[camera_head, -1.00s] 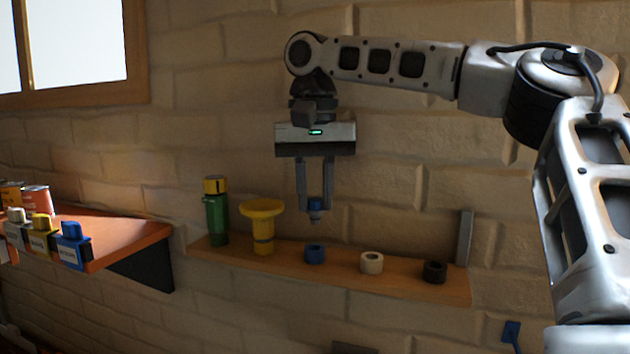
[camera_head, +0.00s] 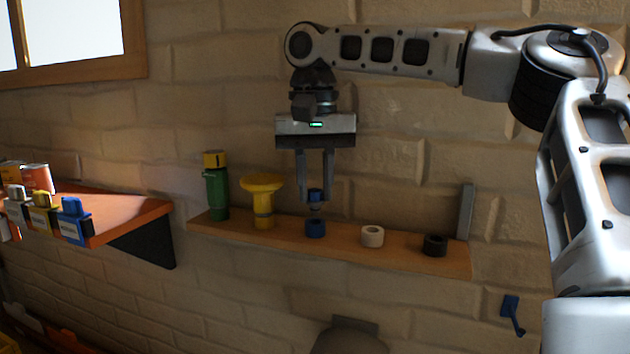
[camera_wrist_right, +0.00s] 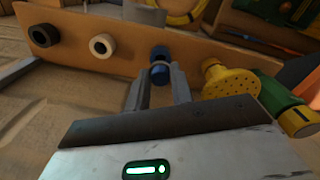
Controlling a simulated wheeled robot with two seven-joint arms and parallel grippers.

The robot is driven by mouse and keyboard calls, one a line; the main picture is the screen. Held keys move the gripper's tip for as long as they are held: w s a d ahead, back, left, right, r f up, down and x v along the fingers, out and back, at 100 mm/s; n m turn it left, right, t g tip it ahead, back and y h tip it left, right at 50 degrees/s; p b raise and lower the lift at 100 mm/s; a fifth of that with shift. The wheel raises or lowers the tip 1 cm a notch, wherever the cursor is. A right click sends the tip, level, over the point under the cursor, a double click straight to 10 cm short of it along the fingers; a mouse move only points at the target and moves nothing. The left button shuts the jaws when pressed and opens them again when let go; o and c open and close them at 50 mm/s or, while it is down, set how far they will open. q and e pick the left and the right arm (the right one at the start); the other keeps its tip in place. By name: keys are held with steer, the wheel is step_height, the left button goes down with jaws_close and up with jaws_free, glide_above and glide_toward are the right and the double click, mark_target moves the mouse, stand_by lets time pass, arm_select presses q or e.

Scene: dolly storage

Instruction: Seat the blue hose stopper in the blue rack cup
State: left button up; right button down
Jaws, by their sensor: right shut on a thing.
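My right gripper (camera_head: 315,190) is shut on the blue hose stopper (camera_head: 315,195), which hangs upright with its grey tip down. The blue rack cup (camera_head: 316,230) stands on the wooden shelf straight below. The stopper's tip is just above or at the cup's mouth; I cannot tell whether they touch. In the right wrist view, the gripper (camera_wrist_right: 160,86) has the blue stopper (camera_wrist_right: 160,73) between its fingers, with the blue cup (camera_wrist_right: 160,52) right behind it. My left gripper is not in view.
The wooden shelf (camera_head: 400,257) also bears a white cup (camera_head: 372,236), a black cup (camera_head: 435,245), a yellow sprinkler head (camera_head: 263,200) and a green-yellow nozzle (camera_head: 216,187) close left. An orange shelf (camera_head: 120,222) with cans and clips is at left. A grey upright (camera_head: 466,212) stands at the shelf's right end.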

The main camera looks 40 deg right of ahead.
steer(key=shift+f, duration=0.15)
steer(key=shift+f, duration=1.25)
steer(key=c, duration=1.1)
jaws_free()
steer(key=shift+c, duration=0.2)
step_height(320, 180, up, 16)
steer(key=p, duration=0.1)
steer(key=shift+p, duration=0.35)
steer(key=shift+a+f, duration=0.1)
